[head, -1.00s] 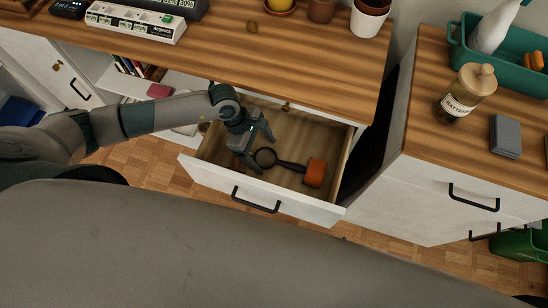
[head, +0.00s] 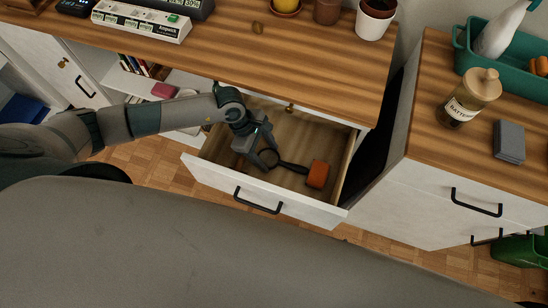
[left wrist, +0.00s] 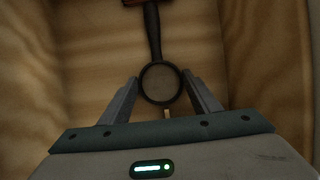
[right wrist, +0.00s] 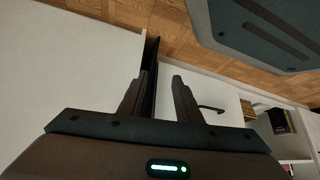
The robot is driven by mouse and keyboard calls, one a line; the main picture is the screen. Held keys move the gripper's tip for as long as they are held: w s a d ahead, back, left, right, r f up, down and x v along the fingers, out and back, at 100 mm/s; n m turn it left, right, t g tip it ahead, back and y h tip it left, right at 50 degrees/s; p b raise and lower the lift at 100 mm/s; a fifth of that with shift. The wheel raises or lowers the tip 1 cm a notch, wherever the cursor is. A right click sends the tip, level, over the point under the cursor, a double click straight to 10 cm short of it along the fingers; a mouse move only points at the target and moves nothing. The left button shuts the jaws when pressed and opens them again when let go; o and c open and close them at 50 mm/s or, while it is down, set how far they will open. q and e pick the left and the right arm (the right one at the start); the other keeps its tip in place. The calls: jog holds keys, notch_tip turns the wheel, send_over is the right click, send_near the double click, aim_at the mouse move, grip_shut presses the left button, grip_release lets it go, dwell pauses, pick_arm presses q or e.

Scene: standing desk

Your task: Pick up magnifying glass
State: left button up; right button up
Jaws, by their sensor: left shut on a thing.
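The magnifying glass has a dark round rim and a dark handle (head: 292,167) and lies in the open drawer. In the left wrist view its lens ring (left wrist: 160,84) sits between my two fingers, with the handle pointing away. My left gripper (head: 268,160) is down in the drawer, shut on the magnifying glass at the ring. In the head view the gripper partly hides the ring. My right gripper (right wrist: 163,82) is open and empty in the right wrist view, and does not show in the head view.
An orange block-like object (head: 318,174) lies in the drawer by the handle's end. The wooden drawer (head: 232,168) has low walls around the gripper. The desk top (head: 300,62) overhangs its back. A cabinet with a battery jar (head: 470,97) stands at right.

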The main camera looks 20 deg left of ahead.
pick_arm(q)
notch_tip(320, 180, up, 10)
jog(key=b, duration=0.1)
dwell(0.5)
dwell(0.4)
